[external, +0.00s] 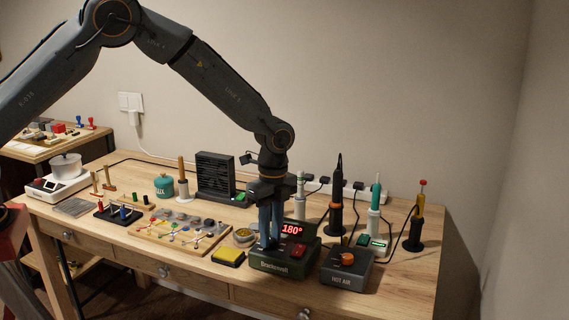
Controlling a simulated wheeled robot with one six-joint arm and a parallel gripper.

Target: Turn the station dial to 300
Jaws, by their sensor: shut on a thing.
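The green soldering station (283,267) stands near the front of the workbench, right of the middle. Its red display reads 180°. A red switch (298,251) shows on its top, below the display. My gripper (269,242) points straight down over the left part of the station. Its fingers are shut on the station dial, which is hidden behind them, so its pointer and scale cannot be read.
A grey hot air box (347,270) with an orange knob stands close on the right. A yellow sponge (228,257) lies close on the left. Several iron holders stand behind, including a black one (336,215). A dark fume extractor (215,175) stands at the back.

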